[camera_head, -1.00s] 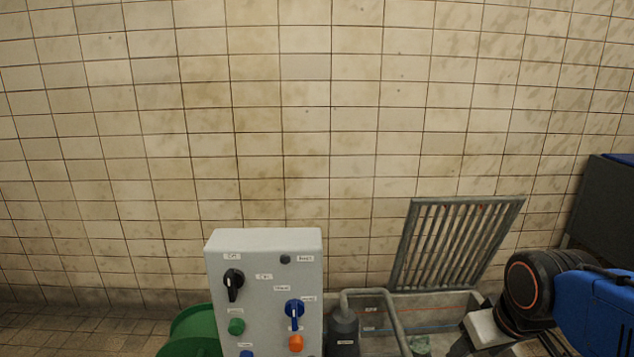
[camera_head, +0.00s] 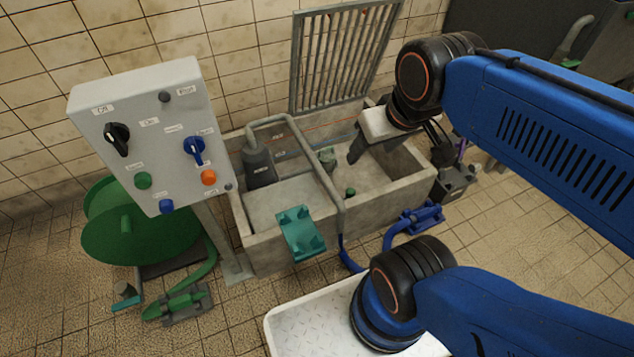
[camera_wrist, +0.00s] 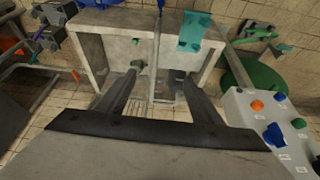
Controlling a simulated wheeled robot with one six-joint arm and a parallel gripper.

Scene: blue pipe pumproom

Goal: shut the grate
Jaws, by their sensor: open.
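The grate (camera_head: 343,60) is a grey metal frame with several upright bars. It stands raised at the back edge of the concrete basin (camera_head: 385,200), leaning toward the tiled wall, so the basin is uncovered. My gripper (camera_head: 358,148) is over the right part of the basin, in front of the grate and below its top edge. It points down and appears apart from the grate. In the wrist view my gripper (camera_wrist: 158,88) shows two spread fingers with nothing held between them. Pale bars behind the fingers there may be the grate, but they are partly hidden.
A grey control panel (camera_head: 150,130) stands left of the basin, with a green reel (camera_head: 135,235) beside it. A dark pump (camera_head: 258,165) and bent pipe (camera_head: 318,160) occupy the basin's left part. A teal bracket (camera_head: 300,235) sits on the front rim; blue fittings (camera_head: 420,215) lie right.

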